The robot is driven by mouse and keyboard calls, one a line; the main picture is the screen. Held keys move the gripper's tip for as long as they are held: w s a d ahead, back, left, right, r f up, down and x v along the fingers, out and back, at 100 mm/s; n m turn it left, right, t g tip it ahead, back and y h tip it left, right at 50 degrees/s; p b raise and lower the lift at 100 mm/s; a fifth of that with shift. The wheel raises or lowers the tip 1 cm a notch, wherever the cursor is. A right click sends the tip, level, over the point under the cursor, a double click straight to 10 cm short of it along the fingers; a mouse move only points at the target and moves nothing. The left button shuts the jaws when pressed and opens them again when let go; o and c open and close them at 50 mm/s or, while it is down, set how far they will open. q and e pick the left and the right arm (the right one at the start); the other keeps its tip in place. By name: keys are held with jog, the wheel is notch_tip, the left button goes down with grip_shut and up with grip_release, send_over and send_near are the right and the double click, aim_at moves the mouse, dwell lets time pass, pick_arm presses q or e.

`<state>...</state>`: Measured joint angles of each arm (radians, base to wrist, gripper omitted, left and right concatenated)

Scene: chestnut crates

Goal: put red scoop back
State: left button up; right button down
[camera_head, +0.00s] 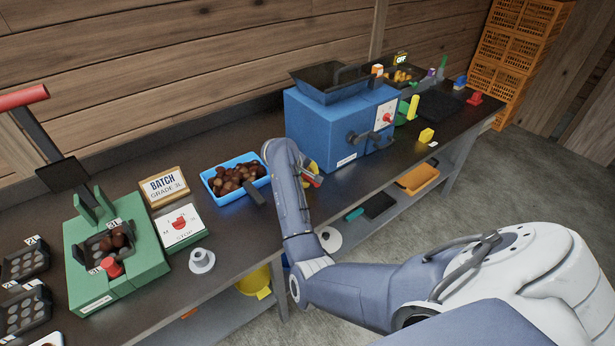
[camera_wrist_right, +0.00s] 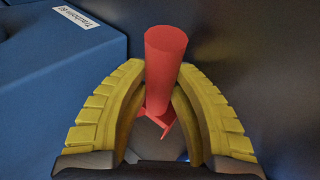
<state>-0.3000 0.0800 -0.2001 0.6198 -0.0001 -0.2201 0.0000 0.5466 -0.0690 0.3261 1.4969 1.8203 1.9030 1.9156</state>
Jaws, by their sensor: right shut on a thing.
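My right gripper (camera_head: 311,173) is over the bench, in front of the blue machine. Its yellow fingers also show in the right wrist view (camera_wrist_right: 158,88), shut on the red scoop (camera_wrist_right: 166,62). In the head view only a small red bit of the scoop (camera_head: 317,181) shows at the gripper. My left gripper is not in view.
The blue machine (camera_head: 312,125) stands close behind the gripper. A blue tray (camera_head: 228,165) of chestnuts lies to its left, near my forearm. Further left are a BATCH sign (camera_head: 163,187) and a green press (camera_head: 140,262).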

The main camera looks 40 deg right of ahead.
jog(key=c, duration=1.5)
grip_release()
jog(key=shift+f, duration=0.1)
jog(key=shift+o, duration=0.2)
jog(key=shift+v, duration=3.85)
